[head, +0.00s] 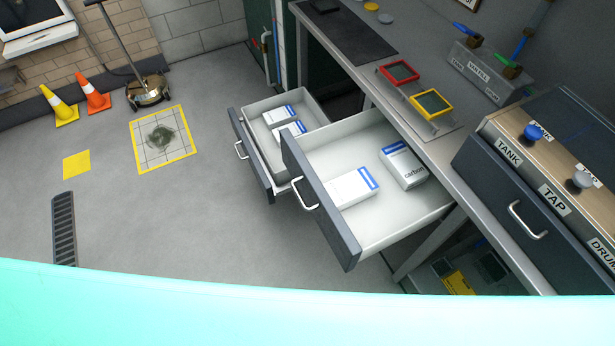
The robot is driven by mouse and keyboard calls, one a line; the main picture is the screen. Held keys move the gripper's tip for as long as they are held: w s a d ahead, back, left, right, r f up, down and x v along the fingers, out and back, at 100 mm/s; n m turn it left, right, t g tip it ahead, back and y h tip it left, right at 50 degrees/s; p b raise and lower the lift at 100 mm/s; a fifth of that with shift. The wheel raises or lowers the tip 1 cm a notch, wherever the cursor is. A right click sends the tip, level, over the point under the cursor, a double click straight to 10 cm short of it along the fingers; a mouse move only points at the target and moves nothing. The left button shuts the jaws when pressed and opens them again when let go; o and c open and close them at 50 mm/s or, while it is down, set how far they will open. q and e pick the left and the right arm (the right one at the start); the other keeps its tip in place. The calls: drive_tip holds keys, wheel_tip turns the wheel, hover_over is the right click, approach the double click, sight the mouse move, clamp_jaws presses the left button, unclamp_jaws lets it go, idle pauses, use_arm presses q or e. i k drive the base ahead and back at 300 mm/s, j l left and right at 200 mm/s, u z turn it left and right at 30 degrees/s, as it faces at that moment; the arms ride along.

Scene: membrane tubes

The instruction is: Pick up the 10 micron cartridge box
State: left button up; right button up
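Two drawers stand open under the bench. The nearer, larger drawer (405,222) holds a white box with a blue edge (350,189) and, to its right, a box marked "carbon" (403,166). The farther, smaller drawer (307,100) holds two more white boxes with blue edges, one farther back (277,115) and one nearer (290,131), partly hidden by the larger drawer's front. The print on the three blue-edged boxes is too small to read, so I cannot tell which is the 10 micron cartridge box. Neither of my grippers is in view.
The bench (385,75) carries a red frame (399,72) and a yellow frame (431,104). A panel marked TANK, TAP and DRUM (555,165) stands at right. Traffic cones (94,92) stand at far left.

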sight(279, 117)
drive_tip(key=i+j+z, duration=0.4)
drive_tip(key=j, duration=0.4)
drive_tip(key=i+j+z, duration=0.2)
drive_tip(key=j, duration=0.2)
drive_tip(key=i+j+z, duration=0.2)
drive_tip(key=j, duration=0.3)
drive_tip(key=i+j+z, duration=0.25)
drive_tip(key=j, duration=0.25)
drive_tip(key=j+z, duration=0.2)
drive_tip(key=j, duration=0.25)
drive_tip(key=j+z, duration=0.2)
drive_tip(key=j, duration=0.35)
